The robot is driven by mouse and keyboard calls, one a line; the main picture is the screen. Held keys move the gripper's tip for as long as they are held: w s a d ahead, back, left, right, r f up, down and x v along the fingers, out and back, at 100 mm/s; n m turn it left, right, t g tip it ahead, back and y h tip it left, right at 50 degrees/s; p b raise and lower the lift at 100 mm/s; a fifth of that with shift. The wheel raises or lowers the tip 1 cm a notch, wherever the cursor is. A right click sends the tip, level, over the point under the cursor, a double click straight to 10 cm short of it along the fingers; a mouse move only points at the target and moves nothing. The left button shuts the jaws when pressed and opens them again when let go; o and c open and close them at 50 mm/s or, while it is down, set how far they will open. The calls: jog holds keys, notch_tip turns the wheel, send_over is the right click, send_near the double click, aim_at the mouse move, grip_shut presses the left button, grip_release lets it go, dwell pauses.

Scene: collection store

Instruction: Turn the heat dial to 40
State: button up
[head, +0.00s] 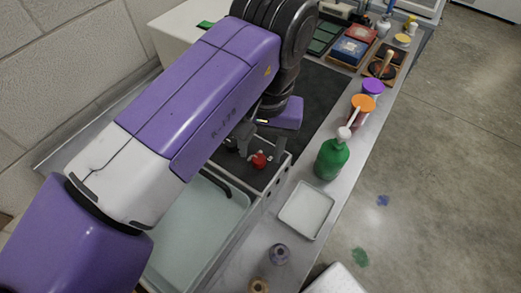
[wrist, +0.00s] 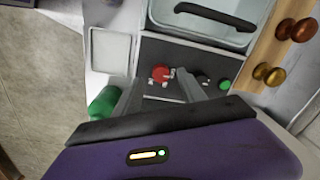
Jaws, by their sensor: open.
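The red dial (head: 259,160) sits on a dark control panel (head: 240,170) at the front of a device with a pale basin. In the wrist view the red dial (wrist: 160,73) shows on the panel (wrist: 150,52) with small white marks around it, too small to read. My gripper (head: 262,150) is open above the panel, its fingers on either side of the red dial. In the wrist view my gripper (wrist: 158,82) has the dial near and between its fingertips. I cannot tell whether they touch it.
A green button (wrist: 224,85) and a dark knob (wrist: 202,78) lie right of the dial in the wrist view. A basin (head: 200,215) with a black handle, a white tray (head: 305,210) and a green pump bottle (head: 332,158) stand close by.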

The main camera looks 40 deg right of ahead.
aim_at(258, 160)
jog(key=shift+w+a+f, duration=0.1)
jog(key=shift+f, duration=1.1)
grip_shut()
jog(key=shift+m, duration=0.3)
jog(key=m, duration=0.5)
jog(key=m+b, duration=0.1)
jog(key=m, duration=0.5)
jog(key=shift+h+b, duration=0.3)
jog(key=shift+b, duration=0.1)
jog(key=shift+a, duration=0.1)
